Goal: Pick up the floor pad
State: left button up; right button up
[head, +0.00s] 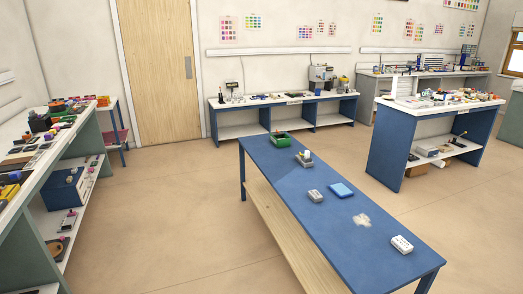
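I cannot tell for sure which thing is the floor pad. A flat bright blue square pad (341,190) lies on the long blue table (378,247), near its middle. A pale, thin, ragged-edged piece (362,220) lies flat on the same table, nearer to me. No pad shows on the open floor in view. Neither of my grippers is in view.
The blue table also bears a green bin (280,139), a small grey block (315,196) and a white block with dark dots (402,244). Crowded workbenches stand at left (25,195), back (235,103) and right (397,115). Tan floor (170,220) between them is clear.

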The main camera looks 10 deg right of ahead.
aim_at(315, 196)
jog(key=i, duration=0.85)
jog(key=i+z, duration=0.1)
jog(key=i, duration=0.75)
